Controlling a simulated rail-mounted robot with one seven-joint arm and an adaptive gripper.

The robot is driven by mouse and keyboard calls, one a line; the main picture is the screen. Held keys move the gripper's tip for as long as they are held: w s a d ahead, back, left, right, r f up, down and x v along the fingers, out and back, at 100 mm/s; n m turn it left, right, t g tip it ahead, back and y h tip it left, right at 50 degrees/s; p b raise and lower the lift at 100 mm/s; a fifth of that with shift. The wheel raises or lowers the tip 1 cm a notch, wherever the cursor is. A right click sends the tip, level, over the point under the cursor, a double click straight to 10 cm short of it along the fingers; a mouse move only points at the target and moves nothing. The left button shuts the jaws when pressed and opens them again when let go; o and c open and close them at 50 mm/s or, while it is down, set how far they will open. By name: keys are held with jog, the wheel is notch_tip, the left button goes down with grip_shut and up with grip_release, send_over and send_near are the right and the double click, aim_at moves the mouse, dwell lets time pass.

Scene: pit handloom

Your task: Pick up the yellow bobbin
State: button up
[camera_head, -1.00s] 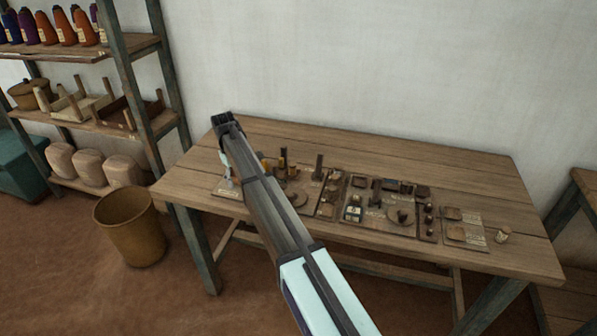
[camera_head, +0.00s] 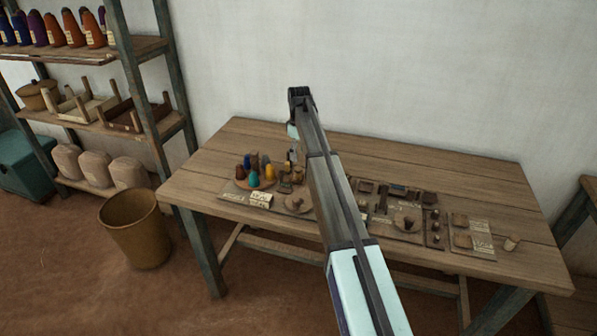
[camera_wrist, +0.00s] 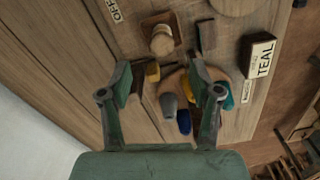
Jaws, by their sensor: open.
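The yellow bobbin (camera_head: 270,174) stands in a cluster of coloured bobbins on a round board at the left of the table. My gripper (camera_wrist: 158,66) is open and empty above the table. In the head view my arm hides most of the gripper. A teal bobbin (camera_head: 253,179) stands left of the yellow one. In the wrist view a grey bobbin (camera_wrist: 168,104) and a blue bobbin (camera_wrist: 184,122) lie close to the yellow one.
A round wooden piece (camera_head: 298,203) and several small dark parts crowd the table's middle. The table's back strip (camera_head: 400,155) is clear. A basket (camera_head: 135,228) stands on the floor.

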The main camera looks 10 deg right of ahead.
aim_at(298, 168)
notch_tip(298, 168, down, 3)
jog(key=shift+f+p, duration=0.2)
jog(key=shift+p, duration=0.15)
jog(key=shift+s+a+f+p, duration=0.1)
jog(key=shift+f+p, duration=0.45)
jog(key=shift+f, duration=0.15)
jog(key=shift+f+p, duration=0.7)
jog(key=shift+f, duration=1.25)
jog(key=c, duration=0.9)
jog(key=shift+c, duration=0.2)
